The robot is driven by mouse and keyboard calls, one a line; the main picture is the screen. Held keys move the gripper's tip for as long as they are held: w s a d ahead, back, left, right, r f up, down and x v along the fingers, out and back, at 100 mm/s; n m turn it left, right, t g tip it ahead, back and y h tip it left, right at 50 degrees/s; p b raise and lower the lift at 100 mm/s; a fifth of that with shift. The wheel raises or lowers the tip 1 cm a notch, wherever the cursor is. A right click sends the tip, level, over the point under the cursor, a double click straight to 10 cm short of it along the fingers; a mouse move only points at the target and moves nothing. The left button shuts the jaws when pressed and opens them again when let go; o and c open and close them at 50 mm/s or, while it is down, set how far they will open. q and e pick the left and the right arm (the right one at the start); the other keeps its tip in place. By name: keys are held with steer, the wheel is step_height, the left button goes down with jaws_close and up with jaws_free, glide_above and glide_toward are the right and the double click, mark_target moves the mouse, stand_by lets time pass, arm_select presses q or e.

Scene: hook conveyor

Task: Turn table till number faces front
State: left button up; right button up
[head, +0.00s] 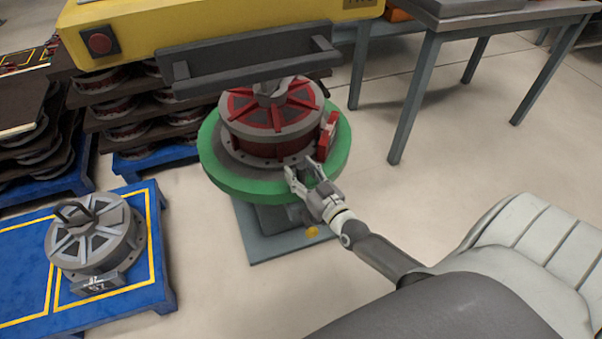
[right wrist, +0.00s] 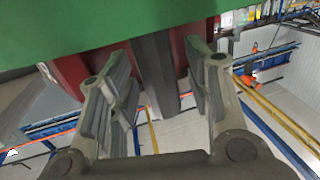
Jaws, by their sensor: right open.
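The round green turntable (head: 215,171) stands on a grey base (head: 262,222) in the middle of the head view. A red and grey round part (head: 272,118) sits on it. A red block (head: 328,132) sticks out from the part's right side; no number is readable on it. My right gripper (head: 306,167) is open at the turntable's front right rim, below the red block. In the right wrist view, the green rim (right wrist: 90,32) fills the top and the open fingers (right wrist: 165,85) show in front of dark and red surfaces; contact cannot be told. My left gripper is not in view.
A yellow hoist body (head: 210,25) with a dark bar hangs above the part. A blue pallet (head: 150,292) at the left holds a grey part (head: 95,240) with a number plate. Stacked parts (head: 120,100) stand behind. A grey table (head: 440,60) is at the back right.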

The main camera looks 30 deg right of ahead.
jaws_close()
stand_by(0.3)
steer(key=shift+a, duration=0.15)
